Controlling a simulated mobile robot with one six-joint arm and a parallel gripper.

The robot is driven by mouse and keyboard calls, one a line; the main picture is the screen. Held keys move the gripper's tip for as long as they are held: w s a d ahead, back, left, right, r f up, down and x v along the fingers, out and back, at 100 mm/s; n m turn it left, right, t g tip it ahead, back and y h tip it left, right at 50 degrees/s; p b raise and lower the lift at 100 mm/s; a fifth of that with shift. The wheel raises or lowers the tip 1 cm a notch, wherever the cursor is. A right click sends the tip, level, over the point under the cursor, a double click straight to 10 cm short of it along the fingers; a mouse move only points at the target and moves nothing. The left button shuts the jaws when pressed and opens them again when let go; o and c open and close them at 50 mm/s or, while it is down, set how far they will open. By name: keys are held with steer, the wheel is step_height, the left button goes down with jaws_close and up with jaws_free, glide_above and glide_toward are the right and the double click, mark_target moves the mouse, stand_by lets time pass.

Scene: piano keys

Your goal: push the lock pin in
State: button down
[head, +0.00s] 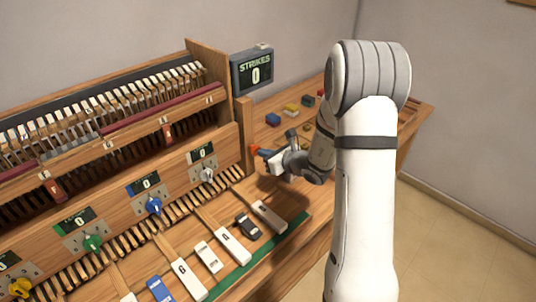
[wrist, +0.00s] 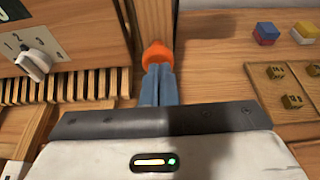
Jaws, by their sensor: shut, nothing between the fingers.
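The lock pin shows as an orange knob (wrist: 155,54) at the wooden post beside the keyboard's right end. In the head view the orange knob (head: 255,149) is small and partly hidden behind my gripper. My gripper (wrist: 158,72) has its blue fingers closed together with nothing between them. Its fingertips overlap the near side of the orange knob in the wrist view. I cannot tell whether they touch it. In the head view my gripper (head: 263,154) points left at the knob. The pin's shaft is hidden.
The wooden post (wrist: 154,20) rises behind the knob. A white dial (wrist: 34,62) is on the panel to the left. Coloured blocks (head: 273,119) lie on the tabletop to the right. Loose keys, including a black one (head: 248,225), lie in front. A strikes display (head: 253,72) reads 0.

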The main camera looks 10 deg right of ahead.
steer(key=f+b+v, duration=0.1)
steer(key=v, duration=1.2)
steer(key=shift+s+d+b, duration=0.2)
steer(key=shift+s+b, duration=0.1)
steer(key=shift+b, duration=0.1)
steer(key=s+a+r+n+g+y, duration=0.1)
steer(key=s+a+r+n+g, duration=0.3)
steer(key=s+a+n+g, duration=0.65)
steer(key=s+d+r+n+t+h, duration=0.1)
steer(key=s+d+n+h, duration=0.2)
steer(key=s+n, duration=0.3)
steer(key=s+d+r+n+t+h, duration=0.1)
steer(key=s+n+h, duration=0.4)
steer(key=n, duration=0.7)
steer(key=s+d+r, duration=0.1)
steer(key=d, duration=0.1)
steer(key=shift+s+d+r+n+h, duration=0.2)
steer(key=shift+d+n+h, duration=0.15)
steer(key=shift+h, duration=0.05)
steer(key=shift+a, duration=0.1)
